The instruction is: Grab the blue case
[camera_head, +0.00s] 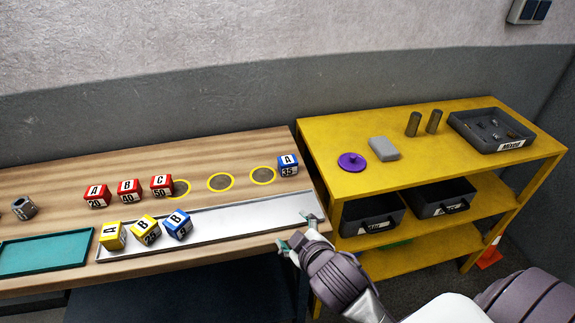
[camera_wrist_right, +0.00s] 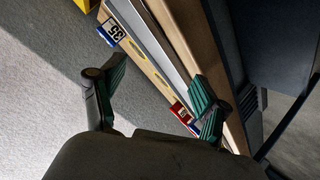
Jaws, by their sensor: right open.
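A blue case (camera_head: 288,166) marked A 35 stands on the wooden bench near its right end, beside a yellow ring. It also shows in the right wrist view (camera_wrist_right: 112,32), near the top. A second blue case (camera_head: 178,225) marked B stands at the left part of the long pale tray. My right gripper (camera_head: 298,232) is open and empty over the bench's front right corner, in front of the A 35 case and apart from it. In the right wrist view its fingers (camera_wrist_right: 160,82) are spread wide. My left gripper is not in view.
Three red cases (camera_head: 128,192) stand left of the yellow rings (camera_head: 221,182). Two yellow cases (camera_head: 145,231) stand beside the blue B case. The long pale tray (camera_head: 250,214) is bare towards its right end. A yellow shelf (camera_head: 440,155) stands right of the bench.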

